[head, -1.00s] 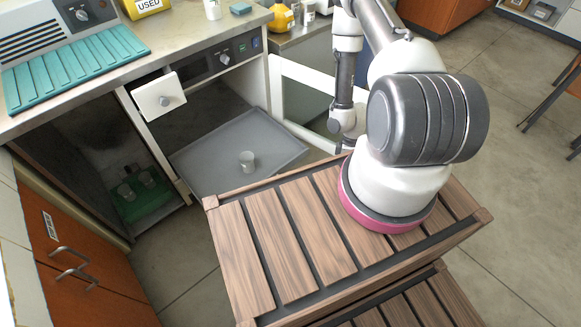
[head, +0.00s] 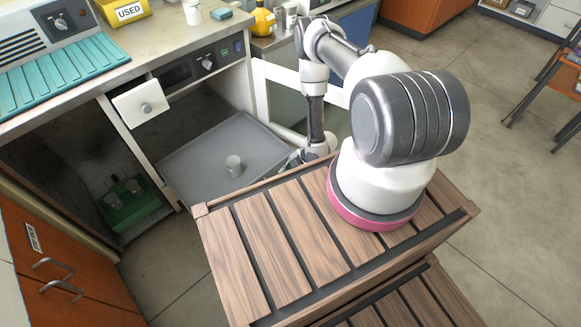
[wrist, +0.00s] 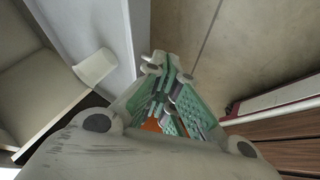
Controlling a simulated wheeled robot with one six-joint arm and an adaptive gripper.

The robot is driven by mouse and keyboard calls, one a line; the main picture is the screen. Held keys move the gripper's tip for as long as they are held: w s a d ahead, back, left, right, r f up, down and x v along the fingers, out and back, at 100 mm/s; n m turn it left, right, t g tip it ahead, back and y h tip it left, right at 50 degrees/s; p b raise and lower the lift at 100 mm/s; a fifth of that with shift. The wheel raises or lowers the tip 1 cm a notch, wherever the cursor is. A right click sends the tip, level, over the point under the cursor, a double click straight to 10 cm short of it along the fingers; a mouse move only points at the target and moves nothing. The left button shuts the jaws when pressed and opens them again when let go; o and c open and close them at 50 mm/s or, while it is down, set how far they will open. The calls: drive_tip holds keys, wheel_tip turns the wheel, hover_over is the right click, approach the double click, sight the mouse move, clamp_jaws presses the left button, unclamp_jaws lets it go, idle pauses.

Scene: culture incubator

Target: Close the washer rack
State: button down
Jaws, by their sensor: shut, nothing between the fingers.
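The washer rack (head: 215,150) is a flat grey tray, pulled out of the washer (head: 208,62) under the counter. My gripper (head: 290,161) is low at the rack's front right side, partly hidden by my arm and the wooden deck. In the wrist view my gripper (wrist: 165,65) has its green-padded fingers together and empty, just outside the rack's pale edge (wrist: 120,45). I cannot tell whether it touches the rack.
A white-framed door (head: 268,85) stands open right of the rack. A small white drawer front (head: 140,103) with a knob sticks out at left. The counter (head: 165,50) is above. A slatted wooden deck (head: 270,245) is in front. Floor at right (head: 480,150) is clear.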

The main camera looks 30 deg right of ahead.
sight(268, 173)
drive_tip(key=shift+w+a+f, duration=0.5)
drive_tip(key=shift+w, duration=0.35)
drive_tip(key=shift+w+a+f, duration=0.5)
drive_tip(key=shift+w+a, duration=0.05)
drive_tip(key=shift+w, duration=0.3)
drive_tip(key=shift+w+a+f, duration=0.5)
drive_tip(key=shift+w, duration=0.35)
drive_tip(key=shift+w, duration=0.1)
